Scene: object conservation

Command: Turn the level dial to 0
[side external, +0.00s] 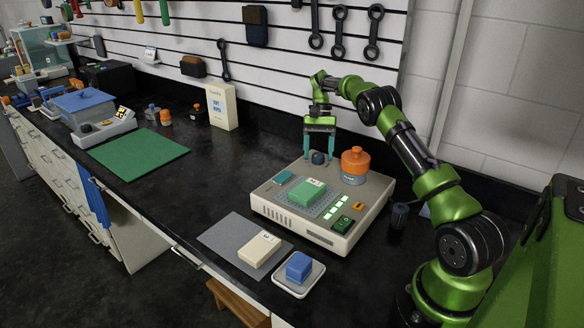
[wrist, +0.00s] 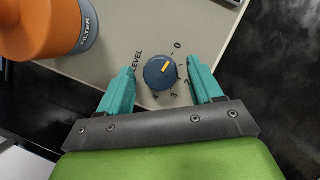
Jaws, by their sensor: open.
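The level dial (wrist: 158,75) is a round dark blue knob with an orange pointer mark, on a beige panel. It has the printed word LEVEL and numbers 0 to 4 around it. The pointer aims up and right, seemingly between 0 and 1. My gripper (wrist: 161,67) is open, with one teal finger on each side of the dial and gaps visible between fingers and knob. In the side external view the dial (side external: 318,158) sits at the back of the beige machine (side external: 270,212), and my gripper (side external: 319,151) points down over it.
An orange-topped filter canister (side external: 355,165) stands close right of the dial in the side view; it also shows in the wrist view (wrist: 45,25). A green block (side external: 307,191) lies on the machine. A blue block (side external: 299,266) sits in a white tray in front.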

